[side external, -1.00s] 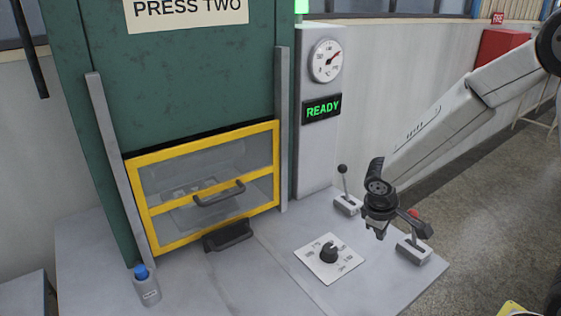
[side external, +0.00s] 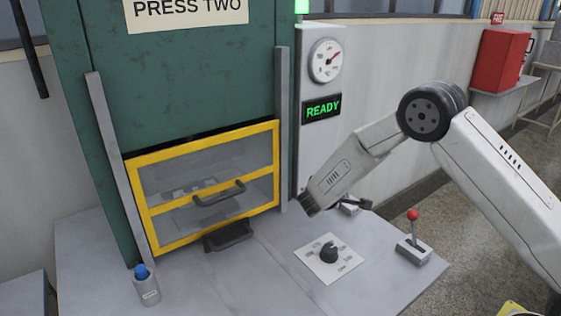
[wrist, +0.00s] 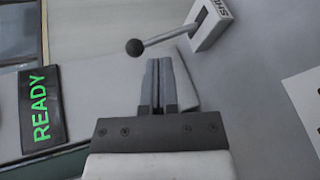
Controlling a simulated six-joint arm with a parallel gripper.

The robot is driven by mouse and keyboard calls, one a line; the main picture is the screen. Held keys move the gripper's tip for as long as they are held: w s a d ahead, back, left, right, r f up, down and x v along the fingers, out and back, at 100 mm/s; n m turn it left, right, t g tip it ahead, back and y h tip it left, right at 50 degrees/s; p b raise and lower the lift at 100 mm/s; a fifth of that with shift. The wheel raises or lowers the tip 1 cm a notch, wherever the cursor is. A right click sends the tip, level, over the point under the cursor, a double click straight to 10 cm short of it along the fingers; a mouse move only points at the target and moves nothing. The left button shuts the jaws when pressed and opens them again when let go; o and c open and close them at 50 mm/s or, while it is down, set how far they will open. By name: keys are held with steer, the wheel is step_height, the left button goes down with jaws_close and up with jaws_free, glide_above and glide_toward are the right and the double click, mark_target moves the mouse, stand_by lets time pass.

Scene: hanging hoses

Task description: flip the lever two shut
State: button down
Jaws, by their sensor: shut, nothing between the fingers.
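The black-knobbed lever stands beside the grey column. In the wrist view its black knob (wrist: 135,47) and tilted rod lead to a white base (wrist: 210,22) with a partly cut-off label. In the side view part of its base (side external: 351,209) shows, while my arm hides the knob. My gripper (wrist: 159,62) is shut and empty, its fingertips just short of the knob and rod in the wrist view; contact cannot be told. A second lever with a red knob (side external: 412,215) stands upright at the right. Which one is lever two is not readable.
A rotary dial (side external: 329,254) lies on the bench in front. The column carries a gauge (side external: 326,60) and a green READY display (side external: 321,108). The press has a closed yellow-framed guard (side external: 207,190). A small bottle (side external: 146,287) stands front left.

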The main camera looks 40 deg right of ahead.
steer(key=shift+w+a+n+t+h, duration=0.2)
steer(key=shift+w+a+t+h, duration=0.15)
steer(key=shift+w+t, duration=0.45)
steer(key=shift+w+a+n+t+h, duration=0.25)
steer(key=shift+w+t, duration=0.3)
steer(key=shift+w, duration=0.55)
steer(key=shift+w+a+n+t+h, duration=0.15)
steer(key=shift+w+a+t+h, duration=0.2)
steer(key=shift+w+t, duration=0.45)
steer(key=shift+w+d+f, duration=0.1)
steer(key=shift+w+d, duration=0.1)
steer(key=x, duration=0.9)
steer(key=shift+d, duration=0.35)
